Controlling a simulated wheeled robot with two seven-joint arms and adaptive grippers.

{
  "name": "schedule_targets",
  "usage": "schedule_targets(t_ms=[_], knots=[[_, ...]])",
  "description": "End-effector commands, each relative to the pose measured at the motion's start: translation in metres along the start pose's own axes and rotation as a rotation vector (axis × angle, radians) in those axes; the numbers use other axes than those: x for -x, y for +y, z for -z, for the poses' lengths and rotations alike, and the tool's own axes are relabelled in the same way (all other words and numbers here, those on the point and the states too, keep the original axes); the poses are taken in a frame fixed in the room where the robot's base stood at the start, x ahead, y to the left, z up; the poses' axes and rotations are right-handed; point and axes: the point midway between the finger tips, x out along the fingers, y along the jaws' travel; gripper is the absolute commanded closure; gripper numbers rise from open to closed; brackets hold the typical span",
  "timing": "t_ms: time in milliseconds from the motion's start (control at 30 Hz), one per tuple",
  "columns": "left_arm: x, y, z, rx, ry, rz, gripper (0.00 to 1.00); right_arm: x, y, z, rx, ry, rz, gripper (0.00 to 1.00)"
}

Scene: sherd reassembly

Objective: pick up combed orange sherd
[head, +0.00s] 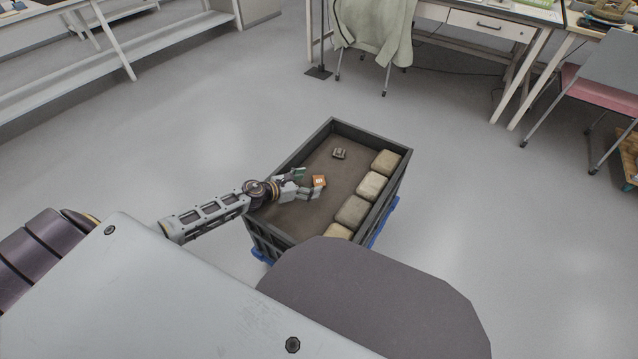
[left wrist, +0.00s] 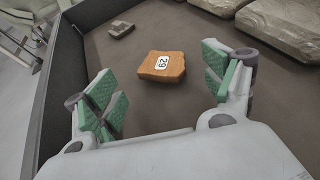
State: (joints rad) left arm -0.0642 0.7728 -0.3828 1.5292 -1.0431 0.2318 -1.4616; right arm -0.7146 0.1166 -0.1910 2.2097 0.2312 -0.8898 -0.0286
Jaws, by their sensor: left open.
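The orange sherd (head: 319,181) lies on the brown floor of a dark crate (head: 288,160). In the left wrist view the sherd (left wrist: 162,66) is a small flat block with a white label reading 29. Combing on its surface cannot be made out. My left gripper (head: 308,183) is open, with green pads on its fingers. In the left wrist view the sherd sits ahead of the gap between the fingertips (left wrist: 163,82), with no finger visibly touching it. My right gripper does not show.
A small dark grey piece (head: 340,154) lies farther back in the crate; it also shows in the left wrist view (left wrist: 121,28). Several pale stone-like blocks (head: 371,186) line the right wall. The crate floor around the sherd is clear. Tables and chairs stand beyond.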

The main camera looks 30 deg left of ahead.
Motion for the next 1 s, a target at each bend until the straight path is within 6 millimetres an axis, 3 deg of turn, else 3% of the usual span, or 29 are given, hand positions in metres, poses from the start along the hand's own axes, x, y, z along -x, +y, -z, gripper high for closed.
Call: schedule_targets(t_ms=[500, 1000], knots=[[-0.035, -0.001, 0.000, -0.001, -0.001, -0.001, 0.17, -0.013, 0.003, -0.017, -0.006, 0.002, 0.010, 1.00], [-0.039, -0.002, 0.002, 0.000, 0.003, 0.000, 0.17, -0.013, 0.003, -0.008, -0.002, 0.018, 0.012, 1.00]])
